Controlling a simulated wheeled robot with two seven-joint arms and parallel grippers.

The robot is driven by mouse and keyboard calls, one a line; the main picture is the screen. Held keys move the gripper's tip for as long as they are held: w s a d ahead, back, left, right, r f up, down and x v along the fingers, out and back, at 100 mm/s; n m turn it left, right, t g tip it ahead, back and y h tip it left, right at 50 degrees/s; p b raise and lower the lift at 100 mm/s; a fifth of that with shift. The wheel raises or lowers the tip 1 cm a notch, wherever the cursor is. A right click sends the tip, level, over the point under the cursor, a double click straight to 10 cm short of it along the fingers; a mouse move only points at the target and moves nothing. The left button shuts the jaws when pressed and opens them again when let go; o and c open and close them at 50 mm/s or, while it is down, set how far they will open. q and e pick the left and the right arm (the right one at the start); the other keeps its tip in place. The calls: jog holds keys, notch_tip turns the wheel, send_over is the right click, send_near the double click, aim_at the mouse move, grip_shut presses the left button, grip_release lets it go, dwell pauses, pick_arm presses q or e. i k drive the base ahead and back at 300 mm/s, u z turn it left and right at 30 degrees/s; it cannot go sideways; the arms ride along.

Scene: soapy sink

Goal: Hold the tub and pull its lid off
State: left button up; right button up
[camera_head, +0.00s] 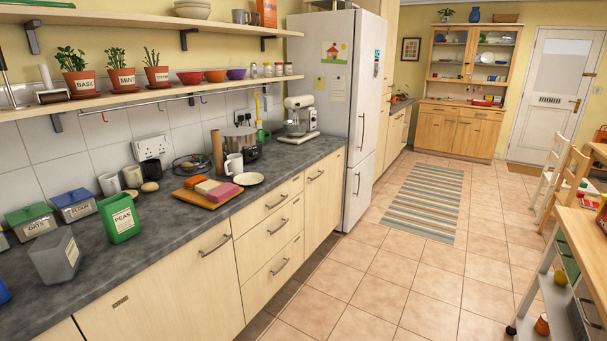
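Several labelled tubs stand on the dark worktop at the left. One is a grey tub with a green lid marked OATS (36,226). Beside it is a grey tub with a blue lid marked FLOUR (76,210). A green tub marked PEAS (122,222) stands to the right. A plain grey tub (52,263) with a pale label stands nearer the front. I cannot tell which tub the task means. Neither of my grippers is in view.
The worktop (150,262) is bare in front of the tubs. A wooden board (187,195) with coloured blocks, a white plate (249,179) and mugs (109,184) lie further along. A shelf (140,95) with potted herbs hangs above. The tiled floor (400,265) is open to the right.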

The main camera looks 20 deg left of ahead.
aim_at(56, 255)
jog(key=u, duration=0.45)
jog(key=i, duration=1.6)
jog(key=u, duration=1.7)
jog(key=i, duration=0.9)
jog(key=u, duration=1.2)
jog(key=i, duration=0.25)
jog(key=u, duration=0.25)
